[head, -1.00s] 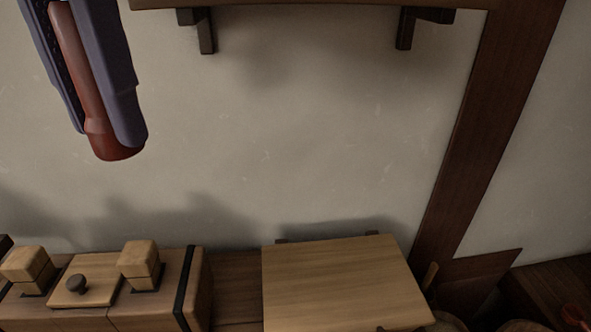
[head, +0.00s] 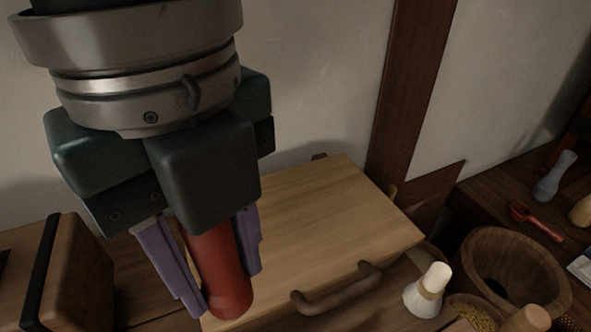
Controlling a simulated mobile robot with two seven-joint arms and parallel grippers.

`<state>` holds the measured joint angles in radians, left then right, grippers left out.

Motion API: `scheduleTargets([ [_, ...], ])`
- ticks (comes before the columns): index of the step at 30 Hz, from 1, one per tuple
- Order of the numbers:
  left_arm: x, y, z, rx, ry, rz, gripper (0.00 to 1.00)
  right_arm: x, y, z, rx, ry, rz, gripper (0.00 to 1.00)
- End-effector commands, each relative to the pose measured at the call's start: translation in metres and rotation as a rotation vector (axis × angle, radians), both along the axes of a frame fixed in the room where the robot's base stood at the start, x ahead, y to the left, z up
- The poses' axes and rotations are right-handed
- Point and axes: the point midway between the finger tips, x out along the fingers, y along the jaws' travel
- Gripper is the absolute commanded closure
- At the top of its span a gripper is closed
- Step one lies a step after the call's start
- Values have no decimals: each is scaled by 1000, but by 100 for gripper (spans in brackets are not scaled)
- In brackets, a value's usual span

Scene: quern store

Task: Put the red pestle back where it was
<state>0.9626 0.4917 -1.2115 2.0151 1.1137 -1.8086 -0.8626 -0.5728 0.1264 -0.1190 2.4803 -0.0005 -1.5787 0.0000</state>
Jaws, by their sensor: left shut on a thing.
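The red pestle (head: 217,271) hangs roughly upright between the purple fingers of my left gripper (head: 213,285), in the left half of the head view. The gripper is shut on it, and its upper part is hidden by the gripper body. The rounded lower end shows in front of the near left part of a pale wooden board with a dark handle (head: 320,225); whether it touches the board I cannot tell. My right gripper is not in view.
A grey-blue pestle-shaped object (head: 555,176) and a red spoon (head: 535,220) are on the dark shelf behind. A dark-banded wooden box (head: 75,275) stands at the left.

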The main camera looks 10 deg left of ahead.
Motion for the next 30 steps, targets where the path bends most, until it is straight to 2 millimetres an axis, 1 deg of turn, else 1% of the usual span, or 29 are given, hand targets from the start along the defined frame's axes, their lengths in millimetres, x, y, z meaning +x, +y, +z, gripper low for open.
scheduleTargets([
  [1, -1, 0, -14, 2, 4, -4, 100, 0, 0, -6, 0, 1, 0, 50],
  [2, -1, 0, -21, 2, 4, -6, 100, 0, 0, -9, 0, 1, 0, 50],
  [6, -1, 1, -64, 3, 5, -3, 100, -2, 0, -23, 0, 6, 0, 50],
  [12, -1, 1, -119, 4, 3, -2, 100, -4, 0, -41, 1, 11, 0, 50],
  [15, -1, 1, -138, 3, 2, -3, 100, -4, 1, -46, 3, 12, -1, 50],
  [23, 0, 1, -158, 3, 0, -2, 100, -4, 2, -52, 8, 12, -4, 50],
  [27, 0, 0, -182, 3, 2, -2, 100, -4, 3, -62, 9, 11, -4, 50],
  [30, 0, 1, -192, 3, 0, -2, 100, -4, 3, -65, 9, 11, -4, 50],
])
